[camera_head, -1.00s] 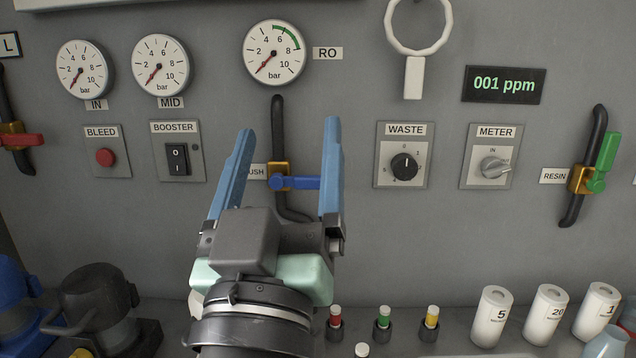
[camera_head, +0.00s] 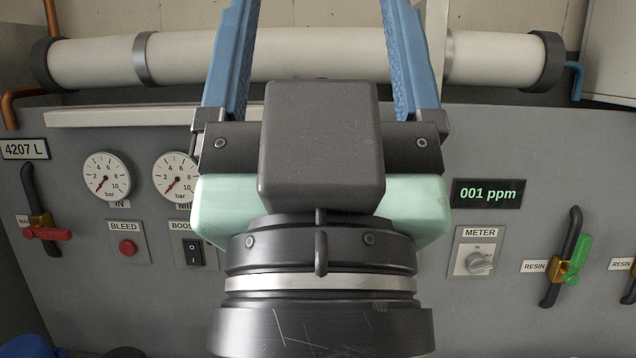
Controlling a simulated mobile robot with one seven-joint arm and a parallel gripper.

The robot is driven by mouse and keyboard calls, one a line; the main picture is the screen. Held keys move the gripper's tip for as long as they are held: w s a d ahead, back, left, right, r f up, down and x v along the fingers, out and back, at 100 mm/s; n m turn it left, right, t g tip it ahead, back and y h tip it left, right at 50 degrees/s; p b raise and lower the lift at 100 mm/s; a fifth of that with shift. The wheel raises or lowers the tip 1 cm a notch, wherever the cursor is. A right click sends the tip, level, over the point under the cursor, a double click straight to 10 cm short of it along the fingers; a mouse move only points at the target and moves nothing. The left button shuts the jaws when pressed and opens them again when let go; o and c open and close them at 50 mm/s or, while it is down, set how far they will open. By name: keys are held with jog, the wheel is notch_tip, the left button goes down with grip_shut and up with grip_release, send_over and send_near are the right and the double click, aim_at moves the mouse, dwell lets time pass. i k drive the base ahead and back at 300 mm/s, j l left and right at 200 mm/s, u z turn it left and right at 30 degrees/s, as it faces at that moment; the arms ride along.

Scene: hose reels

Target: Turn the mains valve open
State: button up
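The mains valve (camera_head: 47,234) is on the grey panel at the far left. It has a brass body on a dark curved pipe and a red lever that lies roughly crosswise to the pipe. Its label is partly hidden, with "MA" readable. My gripper (camera_head: 320,30) is in the middle of the view, well to the right of the valve and apart from it. Its two blue fingers are spread wide and point up, with their tips cut off by the top edge. Nothing shows between them except the white tube behind.
A white tube (camera_head: 185,58) runs across the top. Gauges, a BLEED button (camera_head: 127,247) and a BOOSTER switch (camera_head: 193,251) lie between the valve and my gripper. A green-levered resin valve (camera_head: 577,262) is at right. My gripper hides the panel's middle.

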aim_at(30, 232)
jog(key=k+j+u, duration=0.15)
jog(key=j+u, duration=0.15)
jog(key=u, duration=0.15)
jog(key=k+j+u, duration=0.1)
jog(key=j+u, duration=0.35)
jog(key=l, duration=0.1)
